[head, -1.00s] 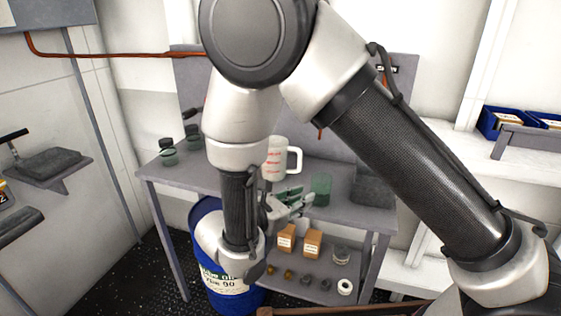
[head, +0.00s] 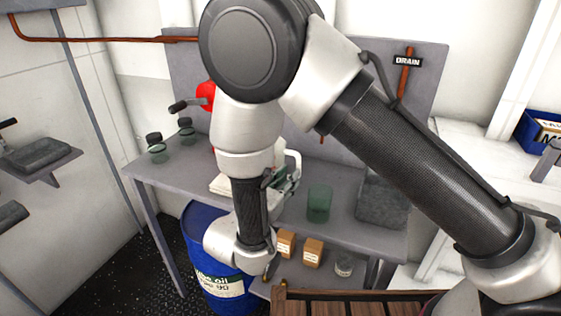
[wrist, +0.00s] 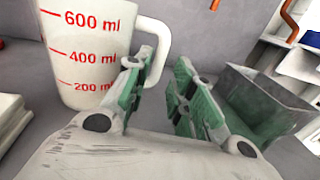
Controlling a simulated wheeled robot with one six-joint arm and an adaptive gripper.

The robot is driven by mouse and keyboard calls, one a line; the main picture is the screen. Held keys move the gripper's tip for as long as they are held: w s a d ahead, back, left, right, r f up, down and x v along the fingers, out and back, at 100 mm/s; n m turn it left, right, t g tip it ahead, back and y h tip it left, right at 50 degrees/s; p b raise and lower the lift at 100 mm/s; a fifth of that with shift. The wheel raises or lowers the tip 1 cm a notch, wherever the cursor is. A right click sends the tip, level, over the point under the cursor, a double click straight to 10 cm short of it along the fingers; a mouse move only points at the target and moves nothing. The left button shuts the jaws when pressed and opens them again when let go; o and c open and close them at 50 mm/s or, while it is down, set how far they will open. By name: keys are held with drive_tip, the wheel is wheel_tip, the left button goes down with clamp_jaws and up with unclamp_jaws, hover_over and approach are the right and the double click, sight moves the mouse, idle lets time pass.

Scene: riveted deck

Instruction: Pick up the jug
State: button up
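The jug is a white measuring jug (wrist: 85,45) with red millilitre marks, standing upright on the grey table at the left of the wrist view. Its handle (wrist: 158,45) points right, towards my gripper. In the head view my arm hides most of the jug; part of its handle (head: 294,160) shows. My gripper (wrist: 165,78) is open, with green-padded fingers apart and nothing between them. The left finger is close to the jug's handle; I cannot tell if they touch. In the head view my gripper (head: 284,177) is partly hidden behind my own arm.
A green glass (head: 319,203) stands right of the jug on the table (head: 200,174), with a grey bin (head: 382,207) beyond it. Small jars (head: 186,130) stand at the left. A blue drum (head: 205,240) stands under the table. Boxes (head: 313,253) sit on the lower shelf.

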sight(298, 166)
drive_tip(key=x, duration=0.7)
drive_tip(key=shift+a, duration=0.1)
clamp_jaws()
